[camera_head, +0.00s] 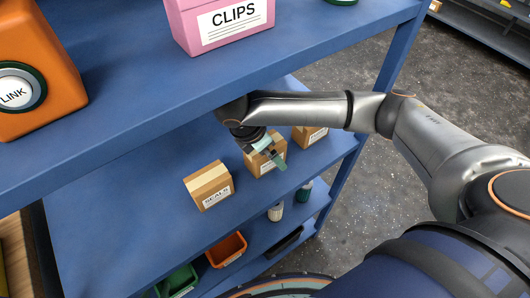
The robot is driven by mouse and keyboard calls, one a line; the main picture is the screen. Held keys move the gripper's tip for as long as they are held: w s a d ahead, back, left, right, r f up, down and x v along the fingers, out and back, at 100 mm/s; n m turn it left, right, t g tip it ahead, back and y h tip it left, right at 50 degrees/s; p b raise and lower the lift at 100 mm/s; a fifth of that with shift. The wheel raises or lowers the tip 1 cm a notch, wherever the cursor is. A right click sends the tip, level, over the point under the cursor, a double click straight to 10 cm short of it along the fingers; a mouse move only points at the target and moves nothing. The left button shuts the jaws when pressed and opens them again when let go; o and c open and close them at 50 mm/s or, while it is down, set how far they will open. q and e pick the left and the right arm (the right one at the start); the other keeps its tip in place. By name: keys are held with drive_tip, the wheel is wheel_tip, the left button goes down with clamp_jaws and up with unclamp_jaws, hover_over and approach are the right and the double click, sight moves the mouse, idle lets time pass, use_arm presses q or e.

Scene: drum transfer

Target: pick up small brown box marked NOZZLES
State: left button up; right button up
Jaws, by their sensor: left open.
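Small brown boxes stand in a row on the blue middle shelf. The nearest box (208,186) has a label that seems to read SEALS. A second brown box (262,168) stands behind it, its label partly hidden by my left gripper (270,155). A third brown box (309,137) stands farther back, partly hidden under my arm. I cannot read NOZZLES on either of these two labels. My left gripper is open and points down at the second box, in front of its upper part. I cannot tell whether it touches the box. My right gripper is not in view.
The upper shelf (150,95) overhangs the boxes and holds a pink CLIPS box (222,20) and an orange container (35,70). Below are an orange bin (226,250), a green bin (177,282) and small bottles (275,211). The middle shelf's left part is clear.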

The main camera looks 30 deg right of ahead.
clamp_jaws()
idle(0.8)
